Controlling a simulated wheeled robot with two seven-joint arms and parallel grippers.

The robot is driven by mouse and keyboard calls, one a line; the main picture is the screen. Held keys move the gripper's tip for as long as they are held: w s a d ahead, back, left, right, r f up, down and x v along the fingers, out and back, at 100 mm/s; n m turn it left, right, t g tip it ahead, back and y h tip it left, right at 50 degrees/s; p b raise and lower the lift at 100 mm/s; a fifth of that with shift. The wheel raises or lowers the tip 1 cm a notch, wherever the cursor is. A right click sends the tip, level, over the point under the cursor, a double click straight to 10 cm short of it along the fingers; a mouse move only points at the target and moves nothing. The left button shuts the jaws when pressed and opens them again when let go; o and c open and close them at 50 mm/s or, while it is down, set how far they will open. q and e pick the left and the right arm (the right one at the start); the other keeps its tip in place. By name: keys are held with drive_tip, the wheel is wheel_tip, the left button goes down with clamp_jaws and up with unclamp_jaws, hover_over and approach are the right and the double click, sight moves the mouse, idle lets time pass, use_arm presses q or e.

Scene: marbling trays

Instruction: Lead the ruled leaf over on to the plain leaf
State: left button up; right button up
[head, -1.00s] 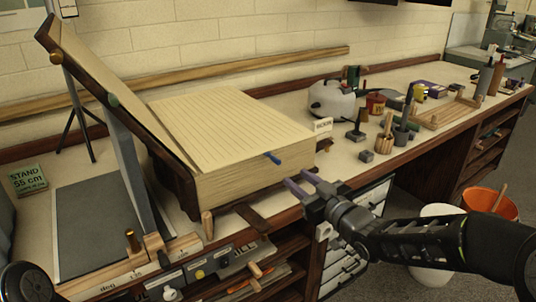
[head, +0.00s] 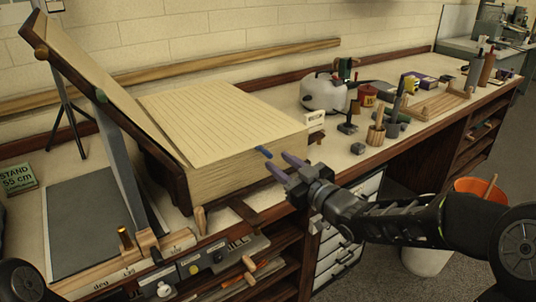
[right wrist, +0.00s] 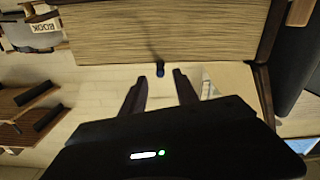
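The ruled leaf (head: 215,120), cream with thin lines, lies on top of a thick page block. A blue peg (head: 263,152) sticks out from the block's right front edge; in the right wrist view its dark tip (right wrist: 160,68) lies just ahead of the fingertips. A cream plain face (head: 115,90) leans up at the left on a dark tilted board; I cannot tell clearly whether it is the plain leaf. My right gripper (head: 280,164) is open and empty, its purple fingertips beside the peg without clearly touching it. My left gripper is out of view.
A grey prop (head: 128,165) stands under the tilted board, beside a dark mat (head: 75,235). A wooden scale bar (head: 110,275) and a drawer panel line the front edge. To the right are a white kettle-like pot (head: 325,95), brushes and small tools.

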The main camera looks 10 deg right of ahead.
sight(268, 154)
drive_tip(key=shift+x, duration=2.9)
drive_tip(key=shift+c, duration=0.3)
clamp_jaws()
